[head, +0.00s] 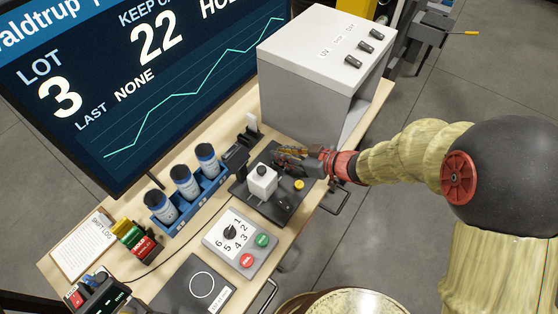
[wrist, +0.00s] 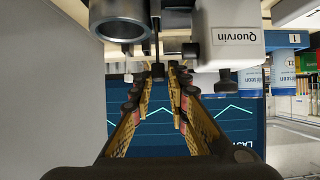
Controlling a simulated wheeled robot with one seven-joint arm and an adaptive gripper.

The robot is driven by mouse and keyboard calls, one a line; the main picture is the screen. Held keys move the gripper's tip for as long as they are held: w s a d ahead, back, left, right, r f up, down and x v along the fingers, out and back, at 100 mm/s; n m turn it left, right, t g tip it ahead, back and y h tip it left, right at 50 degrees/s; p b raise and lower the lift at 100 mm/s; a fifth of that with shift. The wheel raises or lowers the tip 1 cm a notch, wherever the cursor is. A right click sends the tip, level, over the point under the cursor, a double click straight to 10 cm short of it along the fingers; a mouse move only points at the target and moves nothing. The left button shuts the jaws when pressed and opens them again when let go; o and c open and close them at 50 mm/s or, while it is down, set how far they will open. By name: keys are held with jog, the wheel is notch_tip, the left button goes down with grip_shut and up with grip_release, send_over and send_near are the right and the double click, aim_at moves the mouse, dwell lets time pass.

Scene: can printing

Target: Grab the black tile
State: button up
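My gripper (head: 288,156) reaches in from the right over the black machine base on the table. In the wrist view my gripper (wrist: 160,80) shows two long yellow-and-black fingers, apart, with a gap between the tips. A small dark upright piece (wrist: 158,70) shows in line with that gap; I cannot tell whether it is the black tile or whether it lies between the tips. In the head view a black block (head: 236,158) stands left of my gripper, beside a small white upright piece (head: 252,123). No touch is visible.
A white block labelled Quorvin (wrist: 232,35) and a metal cylinder (wrist: 122,20) are close to the fingers. A grey cabinet (head: 318,65) stands behind my gripper. A blue rack (head: 190,212) with cans, a dial panel (head: 239,243) and a large screen (head: 150,75) are to the left.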

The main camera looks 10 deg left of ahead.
jog(key=b+x, duration=0.2)
jog(key=x, duration=0.4)
jog(key=shift+w+a+f, duration=0.1)
jog(key=shift+w+f, duration=0.05)
jog(key=shift+f, duration=0.15)
jog(key=shift+c, duration=0.2)
jog(key=c, duration=0.4)
